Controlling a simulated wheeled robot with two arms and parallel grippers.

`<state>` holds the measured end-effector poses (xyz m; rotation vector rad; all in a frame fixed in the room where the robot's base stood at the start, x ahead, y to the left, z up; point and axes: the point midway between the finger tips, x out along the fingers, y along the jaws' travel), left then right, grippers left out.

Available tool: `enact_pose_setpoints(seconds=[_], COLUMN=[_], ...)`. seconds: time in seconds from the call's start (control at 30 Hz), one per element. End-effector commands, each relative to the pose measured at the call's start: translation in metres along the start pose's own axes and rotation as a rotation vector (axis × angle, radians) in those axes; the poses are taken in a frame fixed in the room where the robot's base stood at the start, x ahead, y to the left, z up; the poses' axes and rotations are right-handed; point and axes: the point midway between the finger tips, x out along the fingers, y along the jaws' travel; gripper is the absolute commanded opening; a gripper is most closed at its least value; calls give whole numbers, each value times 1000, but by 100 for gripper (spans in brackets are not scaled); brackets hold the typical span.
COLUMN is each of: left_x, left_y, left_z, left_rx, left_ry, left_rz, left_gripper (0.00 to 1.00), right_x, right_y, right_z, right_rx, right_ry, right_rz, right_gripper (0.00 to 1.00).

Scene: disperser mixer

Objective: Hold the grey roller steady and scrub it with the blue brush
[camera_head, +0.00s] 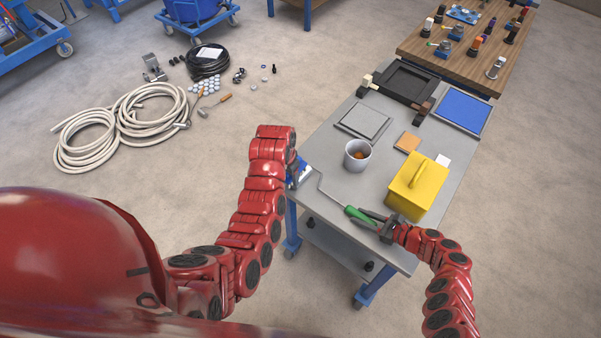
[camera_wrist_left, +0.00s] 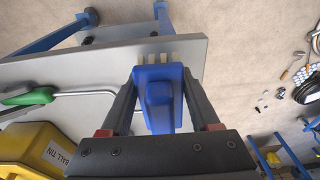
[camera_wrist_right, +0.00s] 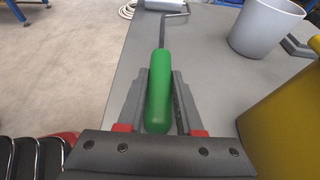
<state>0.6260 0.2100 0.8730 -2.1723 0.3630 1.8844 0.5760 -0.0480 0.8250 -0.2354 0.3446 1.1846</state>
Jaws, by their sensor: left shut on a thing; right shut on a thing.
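My left gripper (camera_head: 298,172) is at the table's left edge, shut on the blue brush (camera_wrist_left: 158,95). The brush's pale bristles (camera_wrist_left: 160,57) point away from the gripper in the left wrist view. My right gripper (camera_head: 388,229) is shut on the green handle (camera_wrist_right: 160,95) of the roller. A bent metal rod (camera_head: 328,189) runs from the handle toward the left gripper. The light grey roller head (camera_wrist_right: 165,5) shows at the top edge of the right wrist view, partly cut off. In the left wrist view the brush hides the rod's end. I cannot tell whether bristles touch the roller.
On the grey table (camera_head: 300,204) stand a grey cup (camera_head: 358,155), a yellow tin (camera_head: 415,190), an orange block (camera_head: 407,142) and a grey flat plate (camera_head: 363,122). A black tray (camera_head: 404,81) and blue pad (camera_head: 462,110) lie at the far end. Hoses (camera_head: 150,115) lie on the floor.

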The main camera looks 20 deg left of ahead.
Motion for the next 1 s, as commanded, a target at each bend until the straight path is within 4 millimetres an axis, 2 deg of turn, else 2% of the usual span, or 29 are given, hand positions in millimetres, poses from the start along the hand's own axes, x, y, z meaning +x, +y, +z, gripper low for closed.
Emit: enact_pose_setpoints(seconds=[0.3,1.0], left_x=[-3,0], left_y=[7,6], left_z=[17,17], left_rx=[1,1], left_ry=[2,1], left_rz=[0,0], left_gripper=[9,9], right_x=[0,0], right_y=[0,0], right_z=[1,1], right_rx=[0,0], right_ry=[-1,-1], right_rz=[0,0], right_gripper=[0,0])
